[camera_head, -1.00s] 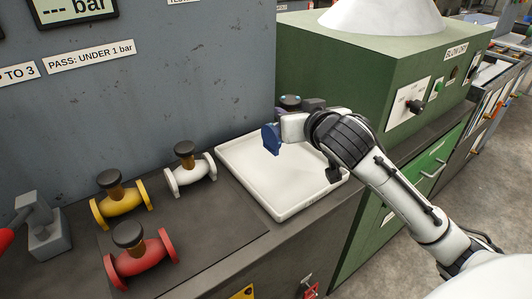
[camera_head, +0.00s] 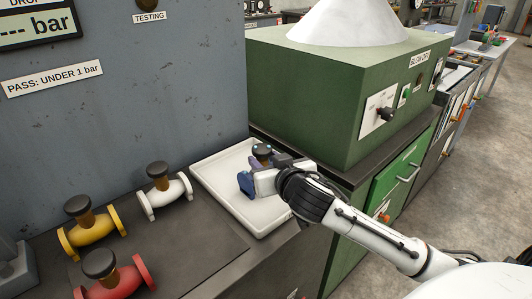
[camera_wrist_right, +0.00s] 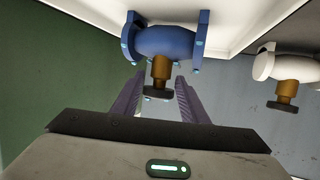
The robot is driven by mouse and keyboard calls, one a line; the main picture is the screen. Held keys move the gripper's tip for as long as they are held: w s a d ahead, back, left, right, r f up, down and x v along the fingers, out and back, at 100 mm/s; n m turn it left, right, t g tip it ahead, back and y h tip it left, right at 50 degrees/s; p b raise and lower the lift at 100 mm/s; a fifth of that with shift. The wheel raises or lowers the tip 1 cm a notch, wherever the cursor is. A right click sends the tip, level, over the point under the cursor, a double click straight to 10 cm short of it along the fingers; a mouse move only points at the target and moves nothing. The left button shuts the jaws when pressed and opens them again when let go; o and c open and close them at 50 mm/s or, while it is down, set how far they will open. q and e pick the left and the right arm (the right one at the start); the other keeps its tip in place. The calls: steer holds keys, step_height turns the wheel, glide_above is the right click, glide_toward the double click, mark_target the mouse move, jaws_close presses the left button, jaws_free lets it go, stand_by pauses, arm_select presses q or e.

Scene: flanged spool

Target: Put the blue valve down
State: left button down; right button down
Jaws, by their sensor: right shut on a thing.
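The blue valve (camera_head: 246,184) is upright in my right gripper (camera_head: 262,172), over the white tray (camera_head: 218,203). Its dark cap shows above the fingers, and the gripper hides part of its body. In the right wrist view, the valve (camera_wrist_right: 165,42) has two flanges, a brass stem and a dark knob, with the right gripper's purple fingers (camera_wrist_right: 155,90) on either side of the stem. The valve is low over the tray; I cannot tell whether it touches the floor of the tray. My left gripper is not in view.
White (camera_head: 164,191), yellow (camera_head: 90,228) and red (camera_head: 116,277) valves stand on the dark bench left of the tray. A green blow-dry cabinet (camera_head: 320,95) stands behind and right of the tray. A grey panel (camera_head: 150,85) rises behind the bench.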

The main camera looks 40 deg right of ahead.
steer(key=shift+r, duration=0.25)
steer(key=c, duration=1.1)
jaws_free()
steer(key=shift+f, duration=0.25)
steer(key=p+v, duration=0.2)
steer(key=v, duration=1)
steer(key=shift+r, duration=0.1)
